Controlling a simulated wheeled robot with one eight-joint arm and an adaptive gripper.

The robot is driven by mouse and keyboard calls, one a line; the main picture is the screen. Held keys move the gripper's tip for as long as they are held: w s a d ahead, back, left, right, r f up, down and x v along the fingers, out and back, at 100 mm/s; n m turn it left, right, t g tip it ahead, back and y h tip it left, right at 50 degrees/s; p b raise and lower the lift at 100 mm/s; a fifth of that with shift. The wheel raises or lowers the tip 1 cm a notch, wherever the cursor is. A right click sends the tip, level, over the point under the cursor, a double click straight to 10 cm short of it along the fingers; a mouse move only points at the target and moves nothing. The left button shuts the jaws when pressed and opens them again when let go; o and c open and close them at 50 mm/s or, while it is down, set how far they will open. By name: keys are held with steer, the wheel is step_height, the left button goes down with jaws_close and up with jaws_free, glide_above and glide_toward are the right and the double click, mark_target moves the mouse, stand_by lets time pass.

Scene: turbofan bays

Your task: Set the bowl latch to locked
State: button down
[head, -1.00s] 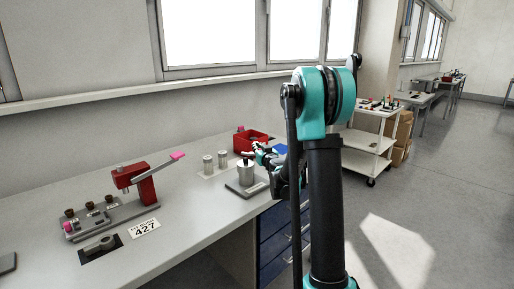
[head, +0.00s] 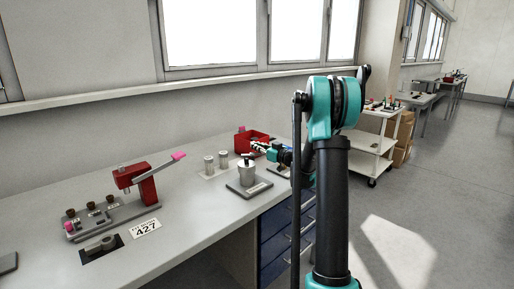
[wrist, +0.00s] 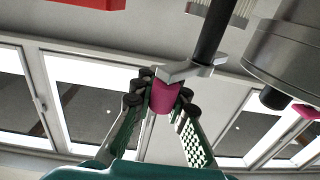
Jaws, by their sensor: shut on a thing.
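A metal canister (head: 246,176), likely the bowl, stands upright on a flat grey base near the bench's front edge. A small lever shows at its top. My gripper (head: 256,149) is beside the canister's top, reaching in from the right. In the wrist view my gripper (wrist: 163,92) is shut on a magenta grip (wrist: 163,99), with a finger on either side. A flat grey metal lever (wrist: 190,70) with a dark rod meets this grip. A large grey metal body (wrist: 287,55) shows at upper right. Which latch position is set cannot be told.
A red bin (head: 243,141) stands behind the canister, and two small metal cylinders (head: 216,162) stand to its left. A red fixture with a pink-tipped lever (head: 147,184) and a 427 label (head: 146,229) are farther left. Bare bench lies between.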

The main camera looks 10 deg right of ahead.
steer(key=shift+w+a+n+g+y, duration=0.1)
steer(key=shift+a+n+g+y, duration=0.25)
steer(key=shift+n+g+y, duration=1.25)
steer(key=shift+w+a+n+g+y, duration=0.15)
steer(key=shift+a+n+g+y, duration=0.4)
steer(key=shift+n+g, duration=1.1)
steer(key=shift+w+a+n+g+y, duration=0.15)
steer(key=shift+n+g+y, duration=0.95)
steer(key=shift+g, duration=1.15)
steer(key=shift+s+a+g, duration=0.1)
steer(key=shift+g, duration=0.2)
steer(key=c, duration=1.6)
jaws_free()
steer(key=shift+o, duration=0.2)
steer(key=s+d, duration=0.1)
steer(key=d, duration=1)
steer(key=shift+s+d, duration=0.3)
steer(key=shift+d, duration=0.1)
